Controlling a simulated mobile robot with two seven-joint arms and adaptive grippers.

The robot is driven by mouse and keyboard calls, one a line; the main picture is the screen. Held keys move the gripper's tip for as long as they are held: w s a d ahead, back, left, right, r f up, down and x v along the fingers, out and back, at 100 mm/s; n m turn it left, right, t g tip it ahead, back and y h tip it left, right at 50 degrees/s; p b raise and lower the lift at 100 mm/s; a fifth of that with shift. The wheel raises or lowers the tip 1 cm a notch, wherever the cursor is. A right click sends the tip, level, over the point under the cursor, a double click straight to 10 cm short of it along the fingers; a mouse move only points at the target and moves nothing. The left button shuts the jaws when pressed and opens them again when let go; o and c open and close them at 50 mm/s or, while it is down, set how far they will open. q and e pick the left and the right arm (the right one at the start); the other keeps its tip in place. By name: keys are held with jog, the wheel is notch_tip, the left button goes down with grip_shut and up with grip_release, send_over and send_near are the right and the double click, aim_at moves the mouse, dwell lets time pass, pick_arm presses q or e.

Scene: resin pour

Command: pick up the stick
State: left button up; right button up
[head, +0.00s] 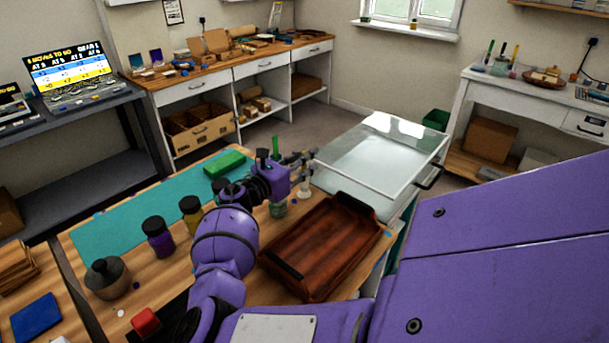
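My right arm reaches over the wooden workbench (185,262), and its gripper (308,157) is above the bench's far right part, near the glass-topped frame. The fingers are small and dark, and I cannot tell whether they are open or shut. A thin upright green stick-like piece (275,145) shows just behind the wrist; I cannot tell whether it is the stick or whether the gripper touches it. A small clear jar (278,208) stands below the wrist, partly hidden by the arm. A small pale bottle (304,188) is under the fingers. My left gripper is not in view.
A brown wooden tray (328,240) lies right of my arm. A teal mat (120,222) bears a green block (224,164). Purple (158,240) and amber (191,212) bottles and a dark round pot (107,278) stand left. A glass-topped frame (375,160) is beyond the tray.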

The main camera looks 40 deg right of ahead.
jog(key=shift+c, duration=0.6)
grip_shut()
jog(key=shift+r, duration=0.1)
